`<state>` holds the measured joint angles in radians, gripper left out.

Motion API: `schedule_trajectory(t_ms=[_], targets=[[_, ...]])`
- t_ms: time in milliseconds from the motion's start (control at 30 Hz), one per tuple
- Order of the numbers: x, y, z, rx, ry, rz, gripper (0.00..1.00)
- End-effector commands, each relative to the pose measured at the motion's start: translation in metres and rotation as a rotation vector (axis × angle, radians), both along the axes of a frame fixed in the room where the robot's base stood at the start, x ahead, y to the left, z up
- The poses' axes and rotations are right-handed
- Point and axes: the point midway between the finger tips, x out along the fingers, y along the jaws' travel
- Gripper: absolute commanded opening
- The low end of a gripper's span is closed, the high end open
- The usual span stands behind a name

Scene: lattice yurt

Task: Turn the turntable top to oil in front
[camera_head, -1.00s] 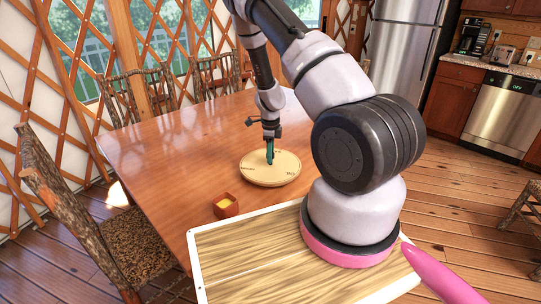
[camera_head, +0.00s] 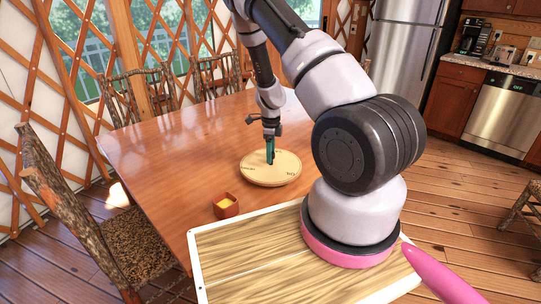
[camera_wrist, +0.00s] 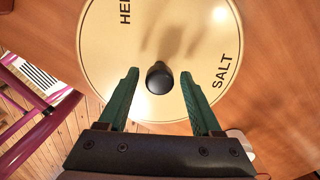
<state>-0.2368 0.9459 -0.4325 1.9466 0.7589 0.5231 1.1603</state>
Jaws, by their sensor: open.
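The turntable top (camera_head: 285,177) is a round, pale yellow disc on the wooden table, with small dark labels around its rim. In the wrist view the disc (camera_wrist: 110,60) shows SALT at the right and a cut-off word beginning HE at the upper left. The other labels are too small or hidden to read. My gripper (camera_head: 270,160) points down over the disc. In the wrist view its green fingers (camera_wrist: 159,74) are open, one on each side of the knob, with a gap on both sides.
A small reddish-brown cup (camera_head: 226,207) with yellow contents stands on the table (camera_head: 150,150), in front and left of the disc. A chair (camera_head: 75,220) stands at the left edge, with more chairs behind. The table left of the disc is clear.

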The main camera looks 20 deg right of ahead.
Motion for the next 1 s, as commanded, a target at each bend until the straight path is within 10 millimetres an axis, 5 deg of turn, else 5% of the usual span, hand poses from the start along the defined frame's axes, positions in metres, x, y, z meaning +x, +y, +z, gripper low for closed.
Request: schedule_trajectory(t_ms=[500,1000], targets=[[0.001,0.001,0.091,0.001,-0.003,0.001,0.66],[0.0,0.001,0.1,0.001,-0.001,0.0,0.66]])
